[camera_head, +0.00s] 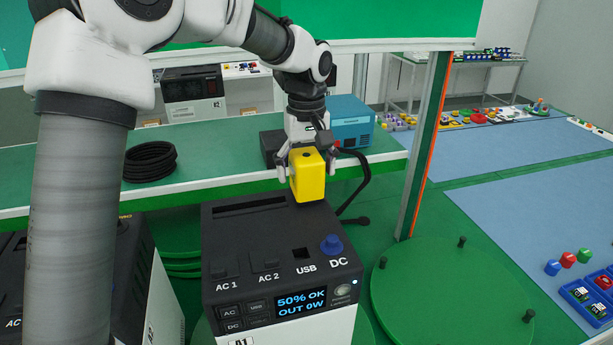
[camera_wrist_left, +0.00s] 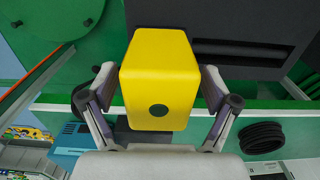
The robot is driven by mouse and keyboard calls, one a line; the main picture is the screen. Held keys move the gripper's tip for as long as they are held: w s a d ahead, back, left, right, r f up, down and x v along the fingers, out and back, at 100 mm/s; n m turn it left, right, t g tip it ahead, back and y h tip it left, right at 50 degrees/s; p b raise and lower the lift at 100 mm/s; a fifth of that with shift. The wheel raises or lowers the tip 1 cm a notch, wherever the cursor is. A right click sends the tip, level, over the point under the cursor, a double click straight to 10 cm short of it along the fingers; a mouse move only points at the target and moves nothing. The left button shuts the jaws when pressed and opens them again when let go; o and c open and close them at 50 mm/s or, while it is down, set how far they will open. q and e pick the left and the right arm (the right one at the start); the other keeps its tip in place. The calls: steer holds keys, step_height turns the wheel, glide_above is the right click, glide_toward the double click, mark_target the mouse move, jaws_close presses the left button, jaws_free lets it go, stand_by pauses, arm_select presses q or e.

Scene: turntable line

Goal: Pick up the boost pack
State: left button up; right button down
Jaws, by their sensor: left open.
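The boost pack, which I take to be the yellow block (camera_head: 307,178), stands upright at the back of the top of the black and white power station A1 (camera_head: 240,232). My left gripper (camera_head: 306,172) is open with one finger on each side of the block. In the left wrist view the yellow block (camera_wrist_left: 158,85) sits between the two spread fingers of my left gripper (camera_wrist_left: 159,85), and a small gap shows on either side. Part of its far side is hidden. My right gripper is not in view.
A blue knob (camera_head: 331,244) stands on the station's top at the right. Behind are a coiled black cable (camera_head: 150,161) and a teal box (camera_head: 350,122) on the green bench. A second station (camera_head: 150,270) stands at left. A green turntable (camera_head: 450,295) with black pegs is at right.

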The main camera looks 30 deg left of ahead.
arm_select(q)
steer(key=shift+w+a+f, duration=0.35)
steer(key=shift+w+f, duration=0.05)
steer(key=shift+f, duration=0.25)
steer(key=shift+s+d, duration=0.1)
steer(key=shift+s+d+r, duration=0.25)
steer(key=shift+s+r, duration=0.05)
steer(key=shift+s, duration=0.05)
steer(key=c, duration=1.1)
jaws_close()
steer(key=shift+w, duration=0.1)
